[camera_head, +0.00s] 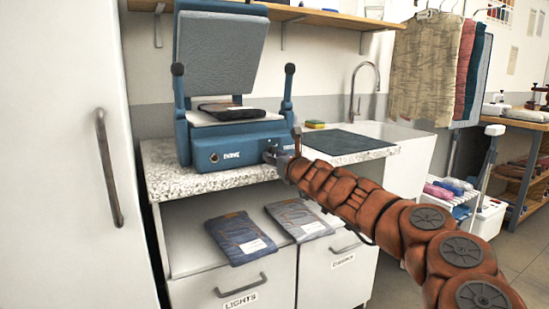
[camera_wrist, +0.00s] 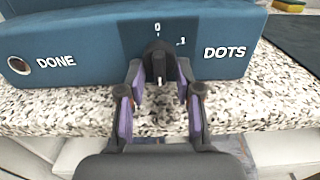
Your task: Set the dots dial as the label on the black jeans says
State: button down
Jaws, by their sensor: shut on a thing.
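The black jeans (camera_head: 228,113) lie folded on the lower plate of the blue press (camera_head: 215,150), whose padded lid is up. A white label (camera_head: 240,108) on them is too small to read. The dots dial (camera_wrist: 158,62) is a black knob on the press front, left of the word DOTS. Its upright grip lines up with the 0 above it; a .1 mark is to the upper right. My gripper (camera_wrist: 160,90) is shut on the knob, one finger on each side. In the head view my gripper (camera_head: 275,156) hides most of the dial.
A DONE button (camera_wrist: 18,65) is at the left of the press front. Blue jeans (camera_head: 240,238) and greyish jeans (camera_head: 299,220) with labels lie below the speckled counter (camera_head: 175,182). A sink and a dark mat (camera_head: 340,142) are to the right.

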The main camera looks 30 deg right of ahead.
jog(key=c, duration=0.8)
grip_release()
jog(key=shift+s+a, duration=0.15)
jog(key=shift+s, duration=1.85)
jog(key=shift+s+a, duration=0.2)
jog(key=shift+s, duration=1.75)
jog(key=shift+s+a, duration=0.15)
jog(key=shift+s, duration=1.85)
